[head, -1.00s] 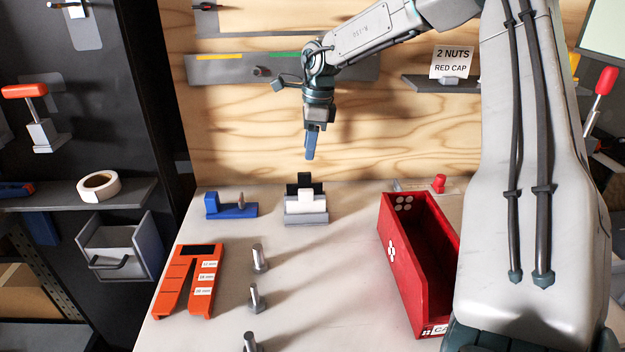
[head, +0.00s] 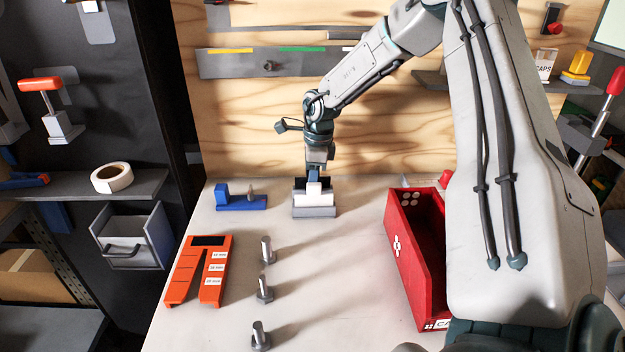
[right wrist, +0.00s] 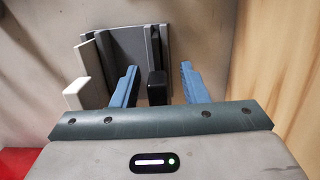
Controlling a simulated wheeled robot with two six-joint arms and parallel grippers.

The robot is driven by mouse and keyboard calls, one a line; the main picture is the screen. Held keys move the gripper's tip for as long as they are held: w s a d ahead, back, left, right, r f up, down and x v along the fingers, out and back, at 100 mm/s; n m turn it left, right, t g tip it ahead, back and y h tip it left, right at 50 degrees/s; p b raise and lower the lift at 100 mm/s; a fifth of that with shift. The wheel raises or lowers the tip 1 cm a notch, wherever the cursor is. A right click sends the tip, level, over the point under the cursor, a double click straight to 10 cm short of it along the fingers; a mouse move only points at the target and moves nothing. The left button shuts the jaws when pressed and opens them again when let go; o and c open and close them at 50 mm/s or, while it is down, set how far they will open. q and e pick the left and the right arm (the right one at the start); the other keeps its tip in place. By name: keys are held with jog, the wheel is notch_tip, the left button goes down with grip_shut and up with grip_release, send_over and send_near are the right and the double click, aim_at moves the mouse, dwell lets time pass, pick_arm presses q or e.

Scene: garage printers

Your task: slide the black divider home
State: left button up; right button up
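The black divider (right wrist: 157,90) stands in a grey holder (head: 314,212) at the back of the bench. In the right wrist view it stands between the two blue fingers of my right gripper (right wrist: 158,84), with a gap on each side. My right gripper (head: 314,180) is open and lowered at the holder, hiding most of the divider in the head view. A white block (right wrist: 75,93) is on the holder, in front of the divider in the head view. I cannot tell how far the divider sits in its slot. My left gripper is not in view.
A blue fixture (head: 242,203) stands left of the holder. A red bin (head: 400,240) stands to the right. An orange bolt gauge (head: 184,275) and several upright bolts (head: 266,250) are nearer on the bench. A plywood wall (head: 260,120) rises behind.

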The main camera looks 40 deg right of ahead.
grip_shut()
jog(key=shift+r, duration=0.15)
